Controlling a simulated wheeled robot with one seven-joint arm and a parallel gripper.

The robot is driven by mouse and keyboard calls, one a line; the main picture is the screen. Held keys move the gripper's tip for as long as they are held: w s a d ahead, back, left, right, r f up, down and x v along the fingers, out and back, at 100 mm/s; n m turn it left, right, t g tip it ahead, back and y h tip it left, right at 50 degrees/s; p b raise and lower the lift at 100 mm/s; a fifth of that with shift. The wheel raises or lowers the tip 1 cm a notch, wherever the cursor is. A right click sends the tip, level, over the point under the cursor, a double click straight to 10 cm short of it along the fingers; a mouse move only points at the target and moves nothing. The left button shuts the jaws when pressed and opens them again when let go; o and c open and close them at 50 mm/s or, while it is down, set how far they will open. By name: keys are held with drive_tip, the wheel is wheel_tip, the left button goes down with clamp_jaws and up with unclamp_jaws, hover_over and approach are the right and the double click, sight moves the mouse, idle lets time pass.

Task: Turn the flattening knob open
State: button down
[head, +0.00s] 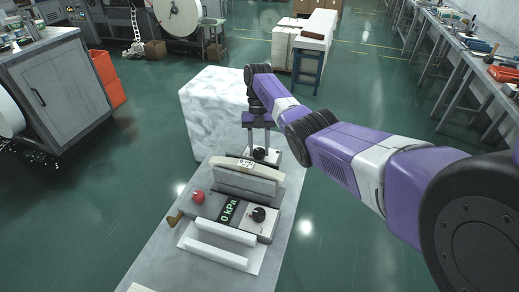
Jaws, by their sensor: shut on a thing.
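My gripper (259,145) points straight down at the far end of the device on the bench. Its two fingers stand on either side of a black knob (260,153) and are shut on it. This knob sits on a grey base behind an upright white plate block (247,178) with a small label. A second black knob (258,214) and a red knob (197,197) sit on the nearer panel, beside a display (229,211) reading 0 kPa. No knob's name can be read.
The device stands on a narrow grey bench (150,262). A large white wrapped block (213,105) stands behind and left of my gripper. White bars (217,255) lie at the device's front. Green floor is open on both sides.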

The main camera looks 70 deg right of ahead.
drive_tip(key=n+g+b, duration=0.1)
drive_tip(key=n, duration=0.2)
drive_tip(key=shift+f+h, duration=0.1)
drive_tip(key=shift+h, duration=0.3)
drive_tip(key=shift+n+b, duration=0.3)
drive_tip(key=shift+n, duration=0.6)
drive_tip(key=shift+a+g, duration=0.1)
drive_tip(key=shift+g, duration=0.2)
drive_tip(key=c, duration=0.9)
unclamp_jaws()
drive_tip(key=shift+w, duration=0.1)
drive_tip(key=v, duration=0.8)
drive_tip(key=shift+a, duration=0.2)
